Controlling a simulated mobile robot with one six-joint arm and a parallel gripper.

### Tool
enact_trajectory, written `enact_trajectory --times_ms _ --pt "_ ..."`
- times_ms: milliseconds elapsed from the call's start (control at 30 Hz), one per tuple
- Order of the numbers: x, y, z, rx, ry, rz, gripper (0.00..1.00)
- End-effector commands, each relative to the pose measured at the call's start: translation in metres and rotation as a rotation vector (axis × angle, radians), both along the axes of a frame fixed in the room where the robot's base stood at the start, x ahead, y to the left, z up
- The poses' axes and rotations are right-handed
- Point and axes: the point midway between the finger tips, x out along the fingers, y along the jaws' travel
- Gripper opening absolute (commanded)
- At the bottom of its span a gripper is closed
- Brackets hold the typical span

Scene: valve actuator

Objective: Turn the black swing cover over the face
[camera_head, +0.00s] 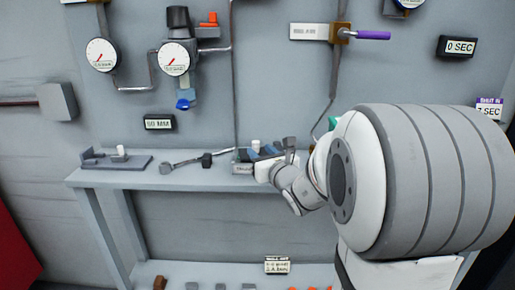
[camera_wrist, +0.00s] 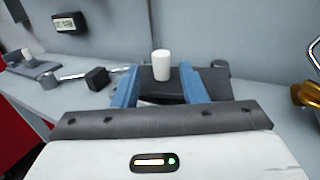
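My gripper (camera_wrist: 160,72) shows in the wrist view with its two blue fingers apart. A dark flat piece (camera_wrist: 161,92), probably the black swing cover, lies between and just beyond the fingers. A white upright peg (camera_wrist: 161,64) stands above it. I cannot tell whether either finger touches the dark piece, and the gripper's body hides the near part. A grey round-topped post (camera_wrist: 220,70) is beside the right finger. In the head view my gripper (camera_head: 266,152) is low over the shelf, at a labelled block (camera_head: 243,168); the face cannot be made out.
The shelf (camera_head: 190,183) also holds a dark plate with a white peg (camera_head: 120,155) at left and a lever with a black block (camera_head: 206,160). A brass fitting (camera_wrist: 308,92) is at the wrist view's right edge. Gauges (camera_head: 174,58) and pipes are on the wall above.

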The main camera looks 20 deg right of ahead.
Motion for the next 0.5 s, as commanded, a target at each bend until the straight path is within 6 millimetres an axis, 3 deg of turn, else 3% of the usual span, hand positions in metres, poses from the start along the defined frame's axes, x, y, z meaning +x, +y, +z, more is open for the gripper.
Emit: enact_trajectory --times_ms 200,500 --pt "-0.03 -0.003 0.0 0.0 -0.001 0.0 0.39" --pt "-0.036 -0.003 -0.001 0.0 0.001 0.001 0.39"
